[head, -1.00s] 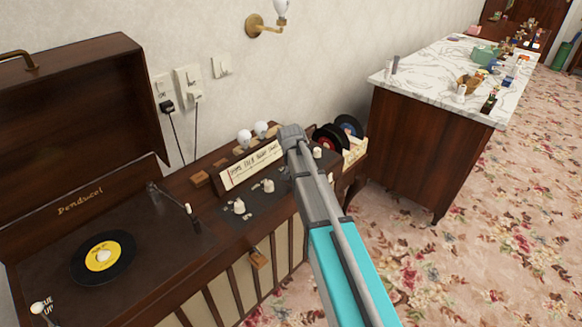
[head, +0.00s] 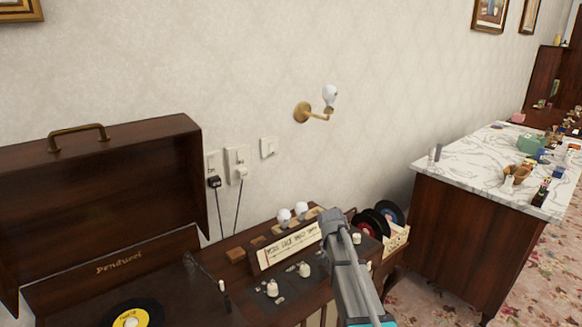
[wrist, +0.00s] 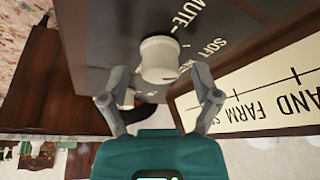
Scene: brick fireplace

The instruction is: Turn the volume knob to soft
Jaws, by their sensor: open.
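The volume knob (wrist: 158,60) is a round white knob on a dark panel in the wrist view. The words MUTE and SOFT are printed beside it. Its exact setting is hard to read. My gripper (wrist: 160,76) is open, with one finger on each side of the knob; I cannot tell if either touches it. In the head view my gripper (head: 334,220) is over the right part of the radio console, its fingertips hidden. A white knob (head: 357,239) shows just right of it, probably the same one.
Two more white knobs, one here (head: 305,270), sit left of my gripper. A lettered dial strip (head: 288,247) and two bulbs stand behind them. Records (head: 388,214) stand at the console's right end. A marble-topped counter (head: 480,165) is further right. The raised lid (head: 110,190) is left.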

